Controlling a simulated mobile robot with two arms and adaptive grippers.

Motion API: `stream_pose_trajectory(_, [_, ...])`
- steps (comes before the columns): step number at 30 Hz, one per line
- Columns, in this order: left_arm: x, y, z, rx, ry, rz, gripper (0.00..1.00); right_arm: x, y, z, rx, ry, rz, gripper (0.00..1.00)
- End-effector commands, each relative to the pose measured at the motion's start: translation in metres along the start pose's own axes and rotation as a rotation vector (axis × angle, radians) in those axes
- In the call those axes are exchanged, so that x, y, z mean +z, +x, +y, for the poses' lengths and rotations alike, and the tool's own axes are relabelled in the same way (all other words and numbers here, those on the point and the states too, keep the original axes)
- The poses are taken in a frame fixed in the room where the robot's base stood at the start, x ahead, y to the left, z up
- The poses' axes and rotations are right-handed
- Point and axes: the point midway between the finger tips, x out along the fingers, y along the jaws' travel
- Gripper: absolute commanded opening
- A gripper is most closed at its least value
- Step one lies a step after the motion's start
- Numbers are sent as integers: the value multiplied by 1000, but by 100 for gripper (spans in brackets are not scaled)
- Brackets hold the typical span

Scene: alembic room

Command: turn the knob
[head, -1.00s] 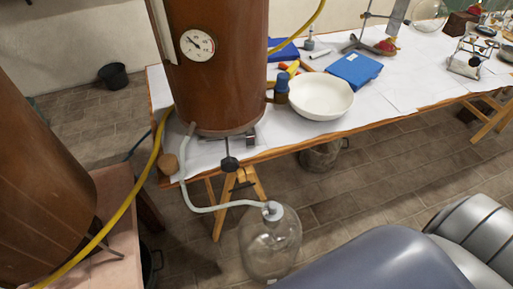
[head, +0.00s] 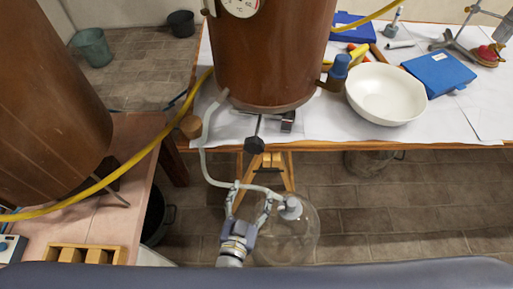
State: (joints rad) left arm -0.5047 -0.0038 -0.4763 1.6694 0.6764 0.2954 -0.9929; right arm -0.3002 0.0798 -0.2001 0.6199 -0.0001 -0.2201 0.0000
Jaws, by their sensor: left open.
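A black knob (head: 254,145) sits on a thin rod under the copper vessel (head: 275,60), just in front of the table edge. My left gripper (head: 252,191) points up from below, a little under the knob and apart from it. Its two fingers are spread open, with nothing visibly gripped. The pale hose (head: 209,178) crosses close to the fingertips; I cannot tell whether they touch it. A blue-topped tap (head: 341,66) is on the vessel's right side. My right gripper is not in view.
A glass bottle (head: 302,236) stands on the floor just right of my gripper, with the hose running to it. A white bowl (head: 386,94) and blue case (head: 440,73) lie on the table (head: 330,128). A second copper vessel (head: 45,110) and yellow hose (head: 110,178) are left.

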Motion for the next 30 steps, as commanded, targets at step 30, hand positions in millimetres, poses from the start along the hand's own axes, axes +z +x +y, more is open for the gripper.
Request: stream_pose_trajectory(30, [-92,99,-33,-115,-15,146,69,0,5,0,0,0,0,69])
